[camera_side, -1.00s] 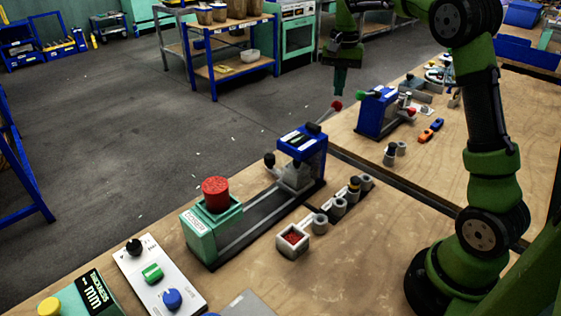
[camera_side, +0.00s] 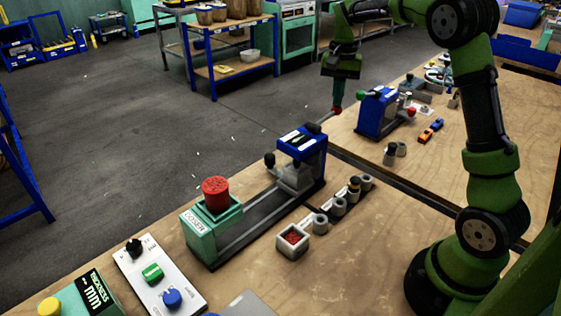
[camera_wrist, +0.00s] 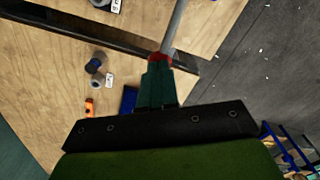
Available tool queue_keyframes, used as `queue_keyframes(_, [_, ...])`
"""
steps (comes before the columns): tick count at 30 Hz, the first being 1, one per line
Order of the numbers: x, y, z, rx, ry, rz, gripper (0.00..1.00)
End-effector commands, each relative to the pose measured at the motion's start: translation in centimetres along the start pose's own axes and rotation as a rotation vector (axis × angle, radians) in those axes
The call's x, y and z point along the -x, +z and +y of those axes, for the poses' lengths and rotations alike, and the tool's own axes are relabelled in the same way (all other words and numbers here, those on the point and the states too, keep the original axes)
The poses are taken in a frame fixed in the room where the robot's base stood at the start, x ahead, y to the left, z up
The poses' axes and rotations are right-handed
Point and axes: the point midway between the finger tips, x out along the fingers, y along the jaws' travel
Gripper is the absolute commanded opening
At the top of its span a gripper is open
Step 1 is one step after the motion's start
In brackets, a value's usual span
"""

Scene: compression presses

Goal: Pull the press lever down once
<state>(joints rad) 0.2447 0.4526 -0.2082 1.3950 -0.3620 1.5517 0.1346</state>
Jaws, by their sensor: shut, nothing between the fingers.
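The blue press (camera_side: 318,160) stands mid-table in the side view. Its lever rises from the top toward the back right and ends in a red knob (camera_side: 337,110). My gripper (camera_side: 338,103) is shut, fingers pointing down, with its tips at the top of the red knob; they appear to touch it. In the wrist view the shut green fingers (camera_wrist: 158,66) meet the red knob (camera_wrist: 165,57), partly hidden by them. The grey lever rod (camera_wrist: 177,25) runs up from the knob there.
A second blue device (camera_side: 376,114) with green and red knobs stands to the right of my gripper. A green box with a red cylinder (camera_side: 215,192) and a row of small grey holders (camera_side: 339,206) stand nearer. A dark gap divides the tables.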

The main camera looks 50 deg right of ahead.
Motion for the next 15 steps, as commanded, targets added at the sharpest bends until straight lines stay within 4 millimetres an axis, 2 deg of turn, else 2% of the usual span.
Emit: queue_keyframes(15, [-1.7,0.1,0.0,0.001,0.002,-0.003,0.0])
